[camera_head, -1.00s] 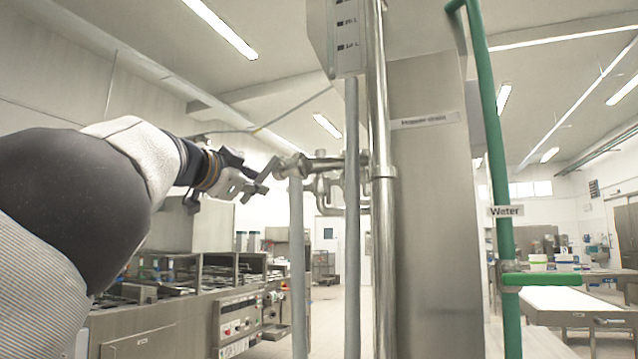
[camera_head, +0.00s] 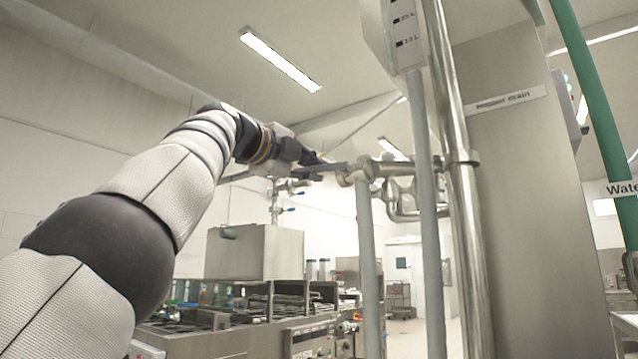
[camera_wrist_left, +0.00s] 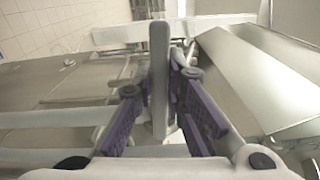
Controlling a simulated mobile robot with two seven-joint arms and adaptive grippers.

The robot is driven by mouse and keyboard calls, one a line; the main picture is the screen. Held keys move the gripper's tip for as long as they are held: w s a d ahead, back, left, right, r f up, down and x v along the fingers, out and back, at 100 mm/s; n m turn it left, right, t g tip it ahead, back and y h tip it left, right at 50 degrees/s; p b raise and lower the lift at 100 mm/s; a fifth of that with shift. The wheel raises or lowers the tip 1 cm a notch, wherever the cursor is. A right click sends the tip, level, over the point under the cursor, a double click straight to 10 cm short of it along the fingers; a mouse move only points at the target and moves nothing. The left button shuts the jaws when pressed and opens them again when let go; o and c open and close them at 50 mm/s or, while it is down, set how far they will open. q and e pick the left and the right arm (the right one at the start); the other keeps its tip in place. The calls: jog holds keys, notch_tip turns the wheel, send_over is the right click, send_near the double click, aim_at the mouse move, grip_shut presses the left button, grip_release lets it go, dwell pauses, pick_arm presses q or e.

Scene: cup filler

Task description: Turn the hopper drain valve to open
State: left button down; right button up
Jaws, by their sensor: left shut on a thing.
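The hopper drain valve (camera_head: 358,173) is a metal fitting on the pipework left of the steel column, which bears a "Hopper drain" label (camera_head: 505,98). Its grey lever (camera_head: 326,168) points left, close to level. My left gripper (camera_head: 312,162) is shut on the lever; the fingers are small and partly hidden in the head view. In the left wrist view the lever (camera_wrist_left: 159,75) is a flat grey bar standing between the two dark fingers (camera_wrist_left: 160,110). My right gripper is not in view.
A grey vertical pipe (camera_head: 368,260) drops below the valve. Another grey pipe (camera_head: 425,200) and a shiny steel pipe (camera_head: 460,200) stand to its right. A green water pipe (camera_head: 600,110) is at far right. A steel machine (camera_head: 250,340) stands behind, below my arm.

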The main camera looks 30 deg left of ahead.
pick_arm(q)
jog(key=shift+s+r+m+p, duration=0.1)
jog(key=shift+r+m+p, duration=0.65)
jog(key=shift+m, duration=0.35)
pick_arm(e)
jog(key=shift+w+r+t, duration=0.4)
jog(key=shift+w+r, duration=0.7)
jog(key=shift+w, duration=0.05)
pick_arm(q)
jog(key=c, duration=1.9)
grip_release()
jog(key=o, duration=0.3)
jog(key=shift+w+a+f, duration=0.1)
jog(key=shift+w+f, duration=0.05)
jog(key=shift+w, duration=0.1)
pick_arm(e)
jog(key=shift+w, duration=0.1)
pick_arm(q)
jog(key=shift+s, duration=0.15)
jog(key=s, duration=1.1)
jog(key=shift+s+a, duration=0.4)
